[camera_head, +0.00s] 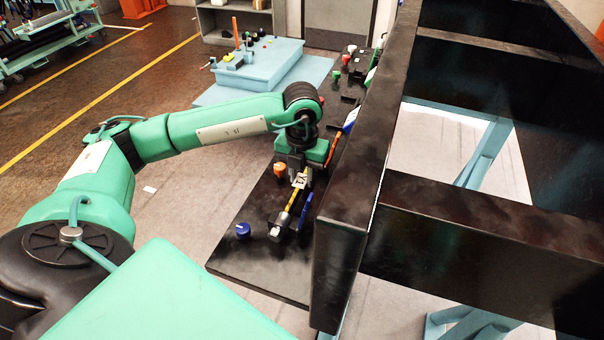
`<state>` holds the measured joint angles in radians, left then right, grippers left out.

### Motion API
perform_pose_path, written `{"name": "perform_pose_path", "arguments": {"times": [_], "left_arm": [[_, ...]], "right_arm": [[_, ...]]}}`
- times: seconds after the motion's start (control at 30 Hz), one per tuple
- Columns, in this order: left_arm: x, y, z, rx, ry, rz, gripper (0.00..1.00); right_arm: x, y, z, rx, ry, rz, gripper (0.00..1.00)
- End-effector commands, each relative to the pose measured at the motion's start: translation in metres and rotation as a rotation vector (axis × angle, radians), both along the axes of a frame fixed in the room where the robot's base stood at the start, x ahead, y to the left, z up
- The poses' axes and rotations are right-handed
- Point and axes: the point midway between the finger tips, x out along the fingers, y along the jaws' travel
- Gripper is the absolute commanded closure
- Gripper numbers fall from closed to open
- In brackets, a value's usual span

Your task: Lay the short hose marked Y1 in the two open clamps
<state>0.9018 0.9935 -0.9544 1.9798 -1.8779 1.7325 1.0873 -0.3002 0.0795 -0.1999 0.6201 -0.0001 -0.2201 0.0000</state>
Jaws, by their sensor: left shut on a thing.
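A short yellow hose (292,199) with a pale tag (299,181) and a metal end fitting (280,220) lies along the black plate's line of fixtures. The tag's marking is too small to read surely. My left gripper (298,172) points down over the plate and is shut on the hose near the tag; its fingertips are partly hidden. The near metal end is at a dark block (277,230), probably a clamp; whether it is seated or above it cannot be told. A blue part (306,206) stands beside the hose. My right gripper is out of view.
A big black frame (400,200) rises close on the right and hides part of the plate (232,260). A blue cap (243,230) and an orange cap (280,169) stand on the plate. A light blue table (262,68) stands behind.

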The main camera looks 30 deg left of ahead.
Motion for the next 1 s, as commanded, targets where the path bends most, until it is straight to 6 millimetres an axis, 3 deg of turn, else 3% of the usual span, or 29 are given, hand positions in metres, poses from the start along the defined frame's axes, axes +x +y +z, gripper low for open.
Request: {"name": "perform_pose_path", "arguments": {"times": [0.83, 0.87, 0.97, 1.0], "left_arm": [[0.000, 0.000, -0.022, 0.000, -0.001, 0.000, 1.00], [0.000, 0.000, -0.020, 0.000, -0.001, 0.000, 0.67], [0.000, 0.000, -0.020, 0.000, -0.001, 0.000, 0.48], [0.000, 0.000, -0.020, 0.000, 0.000, 0.000, 0.48]], "right_arm": [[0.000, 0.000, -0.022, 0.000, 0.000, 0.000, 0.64], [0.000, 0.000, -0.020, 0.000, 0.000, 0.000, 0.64], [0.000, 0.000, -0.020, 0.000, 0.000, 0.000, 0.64], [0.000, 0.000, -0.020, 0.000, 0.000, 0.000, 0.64]]}}
